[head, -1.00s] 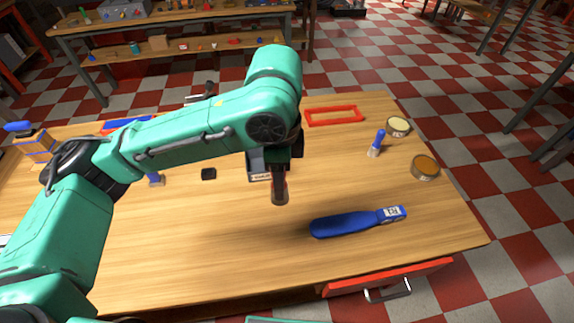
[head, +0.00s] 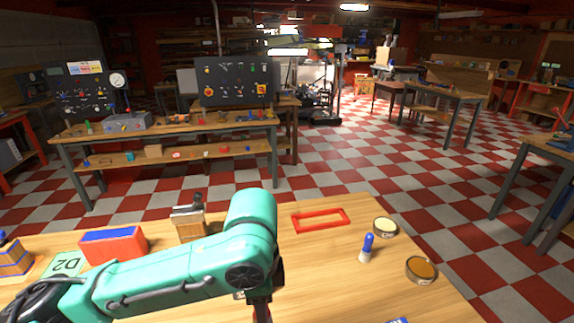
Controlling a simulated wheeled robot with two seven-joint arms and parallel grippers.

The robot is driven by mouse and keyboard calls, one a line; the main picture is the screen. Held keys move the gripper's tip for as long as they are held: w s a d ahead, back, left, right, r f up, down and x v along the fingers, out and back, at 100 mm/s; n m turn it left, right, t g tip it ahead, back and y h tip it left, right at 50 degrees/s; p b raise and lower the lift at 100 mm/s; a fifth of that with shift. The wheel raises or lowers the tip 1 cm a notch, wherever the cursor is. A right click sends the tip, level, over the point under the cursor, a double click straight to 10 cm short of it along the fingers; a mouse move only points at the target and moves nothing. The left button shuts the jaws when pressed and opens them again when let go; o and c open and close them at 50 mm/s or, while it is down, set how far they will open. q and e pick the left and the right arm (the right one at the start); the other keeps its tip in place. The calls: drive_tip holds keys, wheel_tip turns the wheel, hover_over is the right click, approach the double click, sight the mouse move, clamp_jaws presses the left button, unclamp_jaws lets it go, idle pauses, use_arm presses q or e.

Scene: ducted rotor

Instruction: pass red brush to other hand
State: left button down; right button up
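My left arm comes in from the left across the table. My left gripper (head: 262,312) points down at the bottom edge of the head view and is mostly cut off. A dark reddish-brown piece shows at its tip, but I cannot tell whether it is the red brush or part of the gripper, nor whether the fingers are open or shut. No red brush can be clearly made out. My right gripper is not in view.
The wooden table (head: 330,260) holds a red frame (head: 320,220), a blue-handled brush (head: 366,248), a cream-topped tin (head: 385,228), an amber-topped tin (head: 422,268), a red-and-blue box (head: 114,246), a green D2 sheet (head: 65,268) and a wooden block-like item (head: 190,222). Workbenches stand behind.

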use_arm(q)
drive_tip(key=s+a+f+n, duration=0.1)
drive_tip(key=a+f+n, duration=1)
drive_tip(key=n, duration=0.5)
drive_tip(key=shift+a+f, duration=0.3)
drive_tip(key=shift+f, duration=0.55)
drive_tip(key=shift+w, duration=0.1)
